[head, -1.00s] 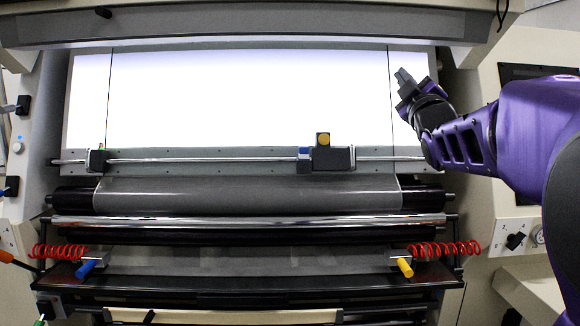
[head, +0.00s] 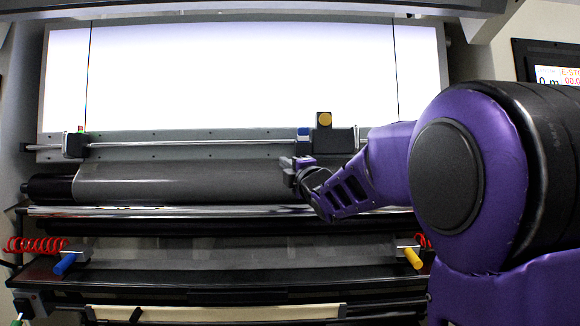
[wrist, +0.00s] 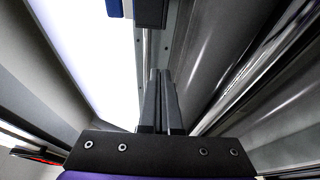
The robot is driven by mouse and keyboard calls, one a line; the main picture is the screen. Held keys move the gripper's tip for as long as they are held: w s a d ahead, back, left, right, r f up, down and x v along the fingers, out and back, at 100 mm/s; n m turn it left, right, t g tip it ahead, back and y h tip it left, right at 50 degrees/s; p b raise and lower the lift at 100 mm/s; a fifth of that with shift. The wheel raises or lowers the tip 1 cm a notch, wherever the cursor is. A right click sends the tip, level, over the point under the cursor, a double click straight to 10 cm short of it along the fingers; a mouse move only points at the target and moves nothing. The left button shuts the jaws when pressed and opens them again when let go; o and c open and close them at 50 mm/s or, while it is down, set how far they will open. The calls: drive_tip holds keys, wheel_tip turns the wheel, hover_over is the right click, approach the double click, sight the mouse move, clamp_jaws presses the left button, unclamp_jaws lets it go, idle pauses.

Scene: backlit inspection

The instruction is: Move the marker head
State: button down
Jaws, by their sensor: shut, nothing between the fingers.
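The marker head is likely the dark block with a yellow knob and a blue part (head: 335,140), on the silver rail below the bright panel, right of centre. In the wrist view its dark and blue body (wrist: 150,12) shows at the top edge, cut off by the frame. My gripper (head: 288,164) is shut and empty, just below and left of the block in the head view, in front of the dark roller. In the wrist view the closed fingers (wrist: 160,75) point towards the block, with a gap between them.
A smaller dark block (head: 75,144) sits at the rail's left end. The backlit panel (head: 240,75) is bare. The dark roller (head: 180,182) and a shiny bar (head: 170,211) lie below the rail. A blue handle (head: 65,264) and a yellow handle (head: 413,259) stick out lower down.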

drive_tip(key=w+d, duration=0.2)
drive_tip(key=w, duration=0.4)
idle(0.5)
drive_tip(key=d+p, duration=0.5)
drive_tip(key=d, duration=2.5)
drive_tip(key=shift+s+d+r, duration=0.1)
drive_tip(key=shift+d, duration=0.1)
drive_tip(key=shift+a, duration=0.1)
